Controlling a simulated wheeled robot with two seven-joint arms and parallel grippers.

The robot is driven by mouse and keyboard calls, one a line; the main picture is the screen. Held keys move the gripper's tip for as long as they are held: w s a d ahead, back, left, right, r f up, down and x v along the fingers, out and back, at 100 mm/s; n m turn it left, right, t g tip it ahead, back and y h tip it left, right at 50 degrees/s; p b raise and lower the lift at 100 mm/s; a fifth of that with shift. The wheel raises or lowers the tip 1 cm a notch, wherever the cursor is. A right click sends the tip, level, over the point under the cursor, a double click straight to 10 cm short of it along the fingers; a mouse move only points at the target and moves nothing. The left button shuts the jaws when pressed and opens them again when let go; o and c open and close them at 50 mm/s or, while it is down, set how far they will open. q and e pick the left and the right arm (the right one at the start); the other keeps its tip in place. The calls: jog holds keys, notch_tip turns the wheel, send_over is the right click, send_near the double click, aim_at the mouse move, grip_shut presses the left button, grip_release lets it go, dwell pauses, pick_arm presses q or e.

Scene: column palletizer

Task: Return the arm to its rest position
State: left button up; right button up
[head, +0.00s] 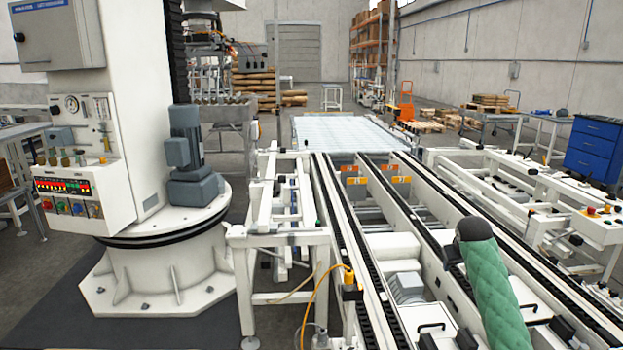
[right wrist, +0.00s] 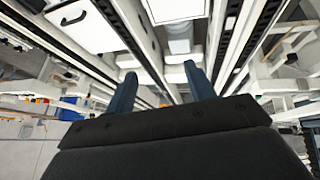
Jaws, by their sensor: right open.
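My right arm, in a green quilted sleeve (head: 500,290), comes in from the bottom right of the head view, over the conveyor. It ends in a dark rounded part (head: 473,229); no fingers can be made out there. In the right wrist view my right gripper (right wrist: 161,84) shows two blue fingers held apart. Nothing is between them, and only conveyor structure lies beyond. My left gripper is in neither view.
A chain conveyor (head: 333,215) runs away from me beneath the right arm. The palletizer column (head: 165,225) with its control box (head: 75,197) stands at the left. White frames (head: 545,190) and a blue drawer cabinet (head: 594,148) stand at the right.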

jog(key=s+a+f+n+t+y+p, duration=0.1)
jog(key=s+a+f+p, duration=0.1)
jog(key=s+a, duration=0.95)
jog(key=s+a+f+n+t+y+p, duration=0.1)
jog(key=s+a+f, duration=0.2)
jog(key=s+a, duration=0.85)
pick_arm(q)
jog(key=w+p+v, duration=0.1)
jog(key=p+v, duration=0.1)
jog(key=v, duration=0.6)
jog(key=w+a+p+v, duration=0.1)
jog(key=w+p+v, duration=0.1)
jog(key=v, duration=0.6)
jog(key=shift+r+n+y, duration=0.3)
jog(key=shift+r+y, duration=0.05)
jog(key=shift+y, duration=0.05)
pick_arm(e)
jog(key=s+a+f+g, duration=0.2)
jog(key=s+f, duration=0.2)
jog(key=s, duration=0.7)
jog(key=s+a+f+g+y, duration=0.1)
jog(key=s+f, duration=0.4)
jog(key=s, duration=0.6)
jog(key=s+a+f+g, duration=0.2)
jog(key=s+a+f, duration=0.1)
jog(key=s, duration=0.9)
jog(key=shift+a+f+g+y, duration=0.4)
jog(key=shift+f, duration=0.25)
